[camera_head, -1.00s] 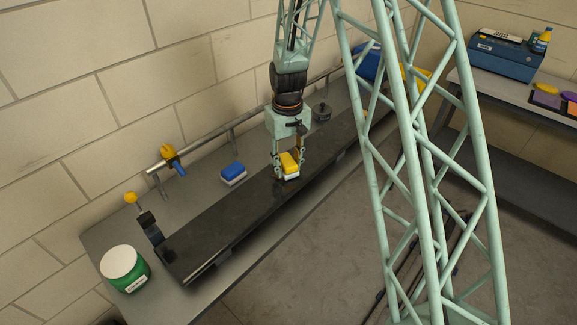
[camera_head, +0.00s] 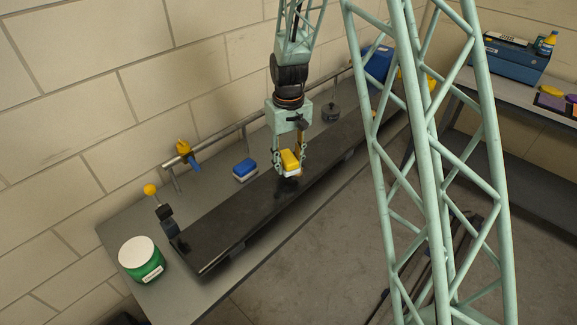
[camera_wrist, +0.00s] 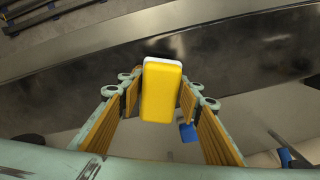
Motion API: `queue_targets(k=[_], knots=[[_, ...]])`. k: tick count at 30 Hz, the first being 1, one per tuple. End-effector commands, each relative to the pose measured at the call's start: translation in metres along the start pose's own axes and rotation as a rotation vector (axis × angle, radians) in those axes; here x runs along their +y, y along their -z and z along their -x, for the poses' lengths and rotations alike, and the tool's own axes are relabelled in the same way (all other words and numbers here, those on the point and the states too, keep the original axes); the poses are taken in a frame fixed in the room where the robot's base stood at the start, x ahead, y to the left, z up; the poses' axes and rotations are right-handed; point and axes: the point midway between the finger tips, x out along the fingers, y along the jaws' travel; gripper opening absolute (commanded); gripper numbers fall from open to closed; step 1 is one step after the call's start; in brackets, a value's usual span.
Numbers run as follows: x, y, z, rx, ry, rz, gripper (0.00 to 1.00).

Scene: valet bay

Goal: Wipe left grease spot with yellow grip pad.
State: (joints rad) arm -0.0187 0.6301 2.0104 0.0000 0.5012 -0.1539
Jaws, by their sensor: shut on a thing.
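My gripper (camera_head: 290,168) is shut on the yellow grip pad (camera_head: 290,159), a yellow block with a white underside. In the wrist view the pad (camera_wrist: 161,92) sits upright between the two fingers. It is over the middle of the long black panel (camera_head: 235,222). A dark patch (camera_head: 287,188) shows on the panel just below the pad, and a dark smear (camera_wrist: 160,48) shows beyond the pad in the wrist view. I cannot tell whether this is grease or shadow, or whether the pad touches the panel.
A blue-and-white pad (camera_head: 245,171) lies on the bench behind the panel. A green jar (camera_head: 142,260) stands at the bench's left end. A dark round weight (camera_head: 331,113) and a rail (camera_head: 225,134) with a yellow-and-blue nozzle (camera_head: 188,155) are at the back.

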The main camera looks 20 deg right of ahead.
Motion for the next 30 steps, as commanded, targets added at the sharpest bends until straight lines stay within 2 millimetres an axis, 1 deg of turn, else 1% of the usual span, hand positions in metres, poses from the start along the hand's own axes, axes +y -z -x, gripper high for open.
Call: queue_targets(k=[1,6,12,30], knots=[[0.0,0.0,0.007,0.001,0.0,0.0,0.23],[0.0,0.0,0.022,0.001,0.0,0.0,0.23],[0.0,0.0,0.036,0.001,0.0,0.0,0.23],[0.0,0.0,0.038,0.0,0.0,0.0,0.23]])
